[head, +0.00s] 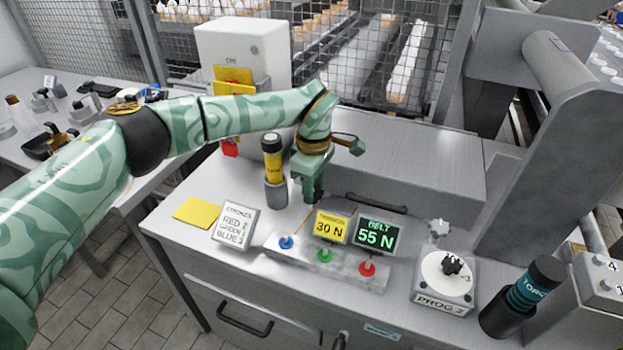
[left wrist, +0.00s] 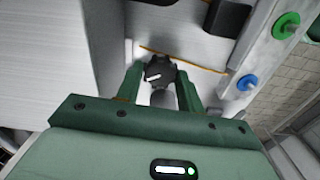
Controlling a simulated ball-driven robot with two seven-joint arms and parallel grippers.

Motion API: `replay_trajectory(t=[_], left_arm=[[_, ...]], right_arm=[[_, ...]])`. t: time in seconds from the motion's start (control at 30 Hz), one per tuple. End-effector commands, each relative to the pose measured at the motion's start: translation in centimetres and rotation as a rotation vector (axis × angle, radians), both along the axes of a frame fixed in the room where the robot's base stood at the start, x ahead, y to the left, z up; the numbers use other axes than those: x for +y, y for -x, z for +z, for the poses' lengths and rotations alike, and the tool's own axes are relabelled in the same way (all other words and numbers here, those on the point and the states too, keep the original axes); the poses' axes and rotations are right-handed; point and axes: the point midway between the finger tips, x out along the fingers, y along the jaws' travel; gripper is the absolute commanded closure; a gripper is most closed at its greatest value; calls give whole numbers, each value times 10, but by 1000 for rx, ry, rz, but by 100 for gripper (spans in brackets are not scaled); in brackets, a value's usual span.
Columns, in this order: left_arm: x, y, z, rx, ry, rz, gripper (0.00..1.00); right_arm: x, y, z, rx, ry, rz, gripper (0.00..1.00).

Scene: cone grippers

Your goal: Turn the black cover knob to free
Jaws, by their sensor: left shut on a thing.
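A black knob (left wrist: 160,73) with a white pointer mark is between the fingers of my left gripper (left wrist: 160,88) in the left wrist view. The mark runs to the left in that view. My left gripper is shut on the knob. In the head view my left gripper (head: 308,192) points down onto the bench's grey top, behind the yellow 30 N display (head: 331,228), and hides the knob. My right gripper is in neither view.
A block (head: 325,262) with blue, green and red plungers stands in front. The green BELT display (head: 376,236), a PROG dial (head: 444,278), a codes card (head: 236,224) and a yellow-black canister (head: 272,158) are nearby. A yellow sheet (head: 194,212) lies left.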

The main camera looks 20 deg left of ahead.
Motion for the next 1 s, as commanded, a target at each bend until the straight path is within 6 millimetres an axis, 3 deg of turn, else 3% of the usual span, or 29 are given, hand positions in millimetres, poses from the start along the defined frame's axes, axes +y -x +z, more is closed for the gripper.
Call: replay_trajectory(t=[0.03,0.4,1.0], left_arm=[[0,0,7,-5,1,44,85],[-1,0,5,-4,0,394,85],[0,-1,3,-5,2,907,85]], right_arm=[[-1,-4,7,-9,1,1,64],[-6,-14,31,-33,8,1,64],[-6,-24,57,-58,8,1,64]])
